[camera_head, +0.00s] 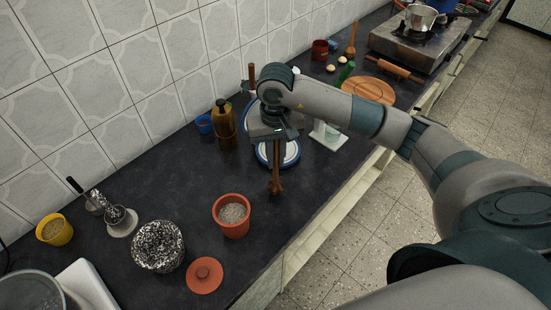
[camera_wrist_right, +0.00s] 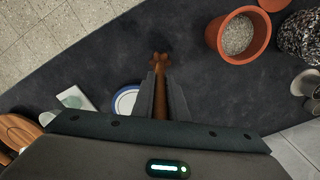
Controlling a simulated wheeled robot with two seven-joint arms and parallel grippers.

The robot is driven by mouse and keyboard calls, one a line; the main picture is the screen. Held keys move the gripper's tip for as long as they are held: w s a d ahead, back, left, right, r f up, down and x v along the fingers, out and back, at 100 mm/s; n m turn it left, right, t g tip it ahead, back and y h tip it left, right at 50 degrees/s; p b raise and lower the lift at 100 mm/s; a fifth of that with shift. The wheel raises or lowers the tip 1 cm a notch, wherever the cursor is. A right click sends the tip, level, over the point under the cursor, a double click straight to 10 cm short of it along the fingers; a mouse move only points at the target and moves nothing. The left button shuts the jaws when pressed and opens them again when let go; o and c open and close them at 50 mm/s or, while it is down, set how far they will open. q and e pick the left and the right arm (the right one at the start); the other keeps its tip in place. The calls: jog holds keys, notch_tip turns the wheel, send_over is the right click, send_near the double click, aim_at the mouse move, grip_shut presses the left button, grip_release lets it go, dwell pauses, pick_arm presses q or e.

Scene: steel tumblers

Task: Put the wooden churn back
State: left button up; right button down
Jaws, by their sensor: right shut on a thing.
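The wooden churn (camera_head: 276,182) is a brown stick with a notched, star-like head at its lower end. My right gripper (camera_head: 270,138) is shut on its shaft and holds it about upright, head down, over the dark counter (camera_head: 180,190). In the right wrist view the churn (camera_wrist_right: 160,65) points away between the two fingers of the right gripper (camera_wrist_right: 161,85). I cannot tell whether its head touches the counter. The upper shaft is partly hidden by the gripper. My left gripper is not in view.
A terracotta pot (camera_head: 232,226) of grain stands just left of the churn, its lid (camera_head: 205,275) nearer. Blue-rimmed plates (camera_head: 291,155) lie behind the churn. A speckled pot (camera_head: 158,247) is further left.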

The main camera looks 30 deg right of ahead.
jog(key=shift+f, duration=0.85)
jog(key=shift+f, duration=0.2)
jog(key=c, duration=1.7)
grip_release()
jog(key=shift+c, duration=0.2)
jog(key=shift+r, duration=0.15)
